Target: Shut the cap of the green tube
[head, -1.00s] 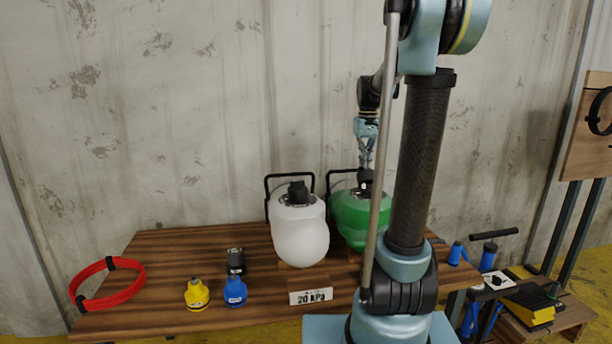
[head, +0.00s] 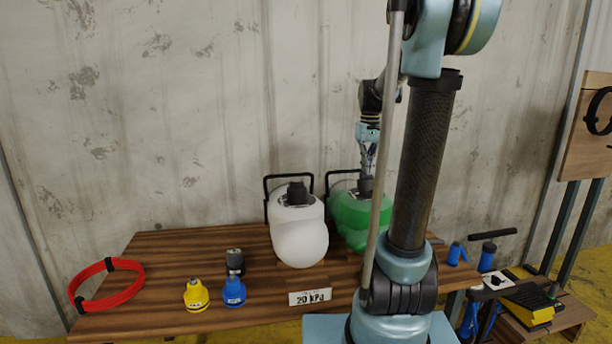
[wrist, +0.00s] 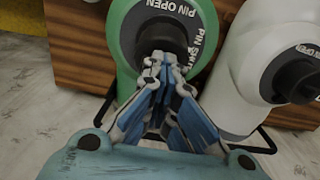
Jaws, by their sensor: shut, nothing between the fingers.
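The green tube (head: 347,222) stands on the wooden table beside the white tube (head: 300,240), partly hidden behind my arm. In the wrist view the green tube (wrist: 128,35) has a dark round cap (wrist: 160,37) on a grey collar lettered "PIN OPEN" and partly covered lettering. My gripper (wrist: 160,60) has its fingers together, with the tips at the near edge of the dark cap. Whether they touch it cannot be told. In the head view my gripper (head: 366,180) points down at the top of the green tube.
The white tube's dark cap (wrist: 297,80) is close at the right in the wrist view. Yellow (head: 196,295), blue (head: 234,291) and black (head: 235,262) fittings and a red hose coil (head: 106,284) lie at the table's left. A "20 kPa" sign (head: 310,297) stands at the front.

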